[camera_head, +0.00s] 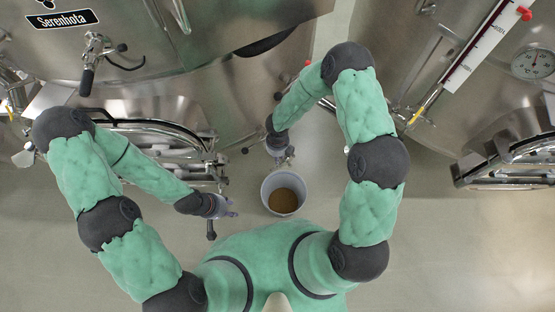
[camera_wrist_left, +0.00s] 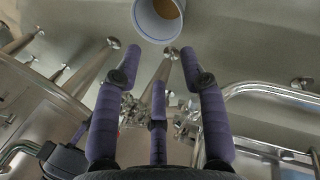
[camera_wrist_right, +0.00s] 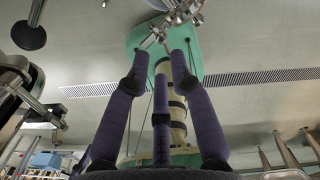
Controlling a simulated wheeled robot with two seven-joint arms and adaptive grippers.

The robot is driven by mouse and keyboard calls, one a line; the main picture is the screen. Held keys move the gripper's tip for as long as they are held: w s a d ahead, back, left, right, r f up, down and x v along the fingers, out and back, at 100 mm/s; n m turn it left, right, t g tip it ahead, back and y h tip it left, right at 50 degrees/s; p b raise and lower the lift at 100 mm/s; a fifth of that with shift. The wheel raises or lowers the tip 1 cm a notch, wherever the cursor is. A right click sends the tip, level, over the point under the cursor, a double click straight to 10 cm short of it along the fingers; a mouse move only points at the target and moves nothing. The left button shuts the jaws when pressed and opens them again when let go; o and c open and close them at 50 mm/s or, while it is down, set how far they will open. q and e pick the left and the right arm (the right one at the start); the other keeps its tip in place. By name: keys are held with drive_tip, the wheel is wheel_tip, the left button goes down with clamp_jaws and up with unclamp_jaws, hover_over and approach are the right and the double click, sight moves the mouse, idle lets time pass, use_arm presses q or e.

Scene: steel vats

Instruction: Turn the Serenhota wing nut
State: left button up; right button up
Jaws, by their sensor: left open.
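The Serenhota vat (camera_head: 150,100) stands at the upper left, under its black name plate (camera_head: 58,21). The wing nut cannot be clearly told apart from this hardware. My left gripper (camera_head: 233,207) is open and empty just below the clamp hardware; its spread purple fingers show in the left wrist view (camera_wrist_left: 152,55). My right gripper (camera_head: 285,156) is above the bucket; its fingertips are apart, near a metal fitting (camera_wrist_right: 172,18).
A grey bucket (camera_head: 267,199) with brown contents stands on the floor between my grippers; it also shows in the left wrist view (camera_wrist_left: 143,22). Another vat (camera_head: 470,105) with a gauge (camera_head: 533,64) stands at right. The floor at lower right is clear.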

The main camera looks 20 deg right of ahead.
wheel_tip(320, 180, up, 7)
idle(0.3)
drive_tip(key=shift+f, duration=0.1)
idle(0.4)
drive_tip(key=s+a+f+n+y+b, duration=0.1)
drive_tip(key=s+f+n+b, duration=0.3)
drive_tip(key=n, duration=1.1)
drive_tip(key=s+a+f+n+y+b, duration=0.1)
drive_tip(key=s+f+n+y+b, duration=0.2)
drive_tip(key=s+f+n, duration=0.8)
drive_tip(key=s+n+b, duration=0.1)
drive_tip(key=n, duration=0.4)
drive_tip(key=shift+a+n, duration=0.3)
drive_tip(key=shift+a, duration=0.1)
